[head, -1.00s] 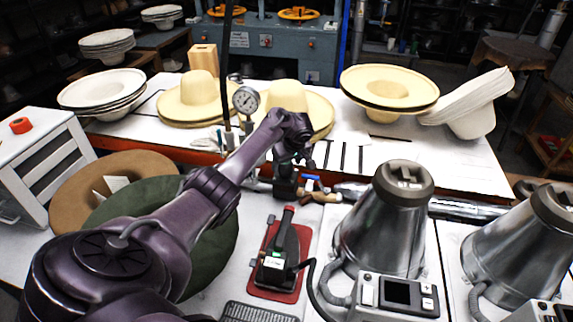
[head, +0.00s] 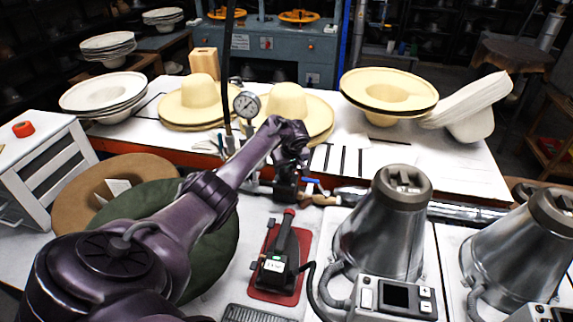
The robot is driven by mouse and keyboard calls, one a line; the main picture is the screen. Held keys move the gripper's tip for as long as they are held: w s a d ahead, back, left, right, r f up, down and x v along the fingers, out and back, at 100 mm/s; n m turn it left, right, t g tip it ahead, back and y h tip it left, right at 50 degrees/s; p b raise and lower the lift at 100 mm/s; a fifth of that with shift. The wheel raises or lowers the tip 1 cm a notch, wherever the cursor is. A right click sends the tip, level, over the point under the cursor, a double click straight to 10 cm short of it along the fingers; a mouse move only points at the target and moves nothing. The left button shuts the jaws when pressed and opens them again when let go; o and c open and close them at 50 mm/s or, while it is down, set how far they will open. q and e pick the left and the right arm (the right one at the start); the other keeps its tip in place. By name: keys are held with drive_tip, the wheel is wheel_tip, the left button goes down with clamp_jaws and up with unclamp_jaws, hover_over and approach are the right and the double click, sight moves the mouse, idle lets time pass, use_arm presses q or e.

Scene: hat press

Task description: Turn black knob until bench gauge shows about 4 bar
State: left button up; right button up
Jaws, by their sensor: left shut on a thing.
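The bench gauge (head: 246,104) is a small round white dial on a pipe behind my left arm. It faces me, but its needle and figures are too small to read with certainty. My left gripper (head: 289,178) reaches down in the middle of the picture, to the right of and below the gauge. It is shut on the black knob, at the dark fitting on the pipework. The fingers and wrist hide most of the knob, so its turn cannot be seen. My right gripper is not in view.
A blue-handled valve (head: 311,182) sits just right of the gripper. An iron on a red pad (head: 272,290) stands in front, and metal steamers (head: 385,225) stand at right. Straw hats (head: 197,92) lie behind. A green felt hat (head: 215,245) lies under my left arm.

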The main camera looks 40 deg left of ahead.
use_arm(q)
drive_tip(key=o, duration=1)
drive_tip(key=v, duration=0.7)
drive_tip(key=shift+s+d+r+p, duration=0.15)
drive_tip(key=shift+r+p, duration=0.2)
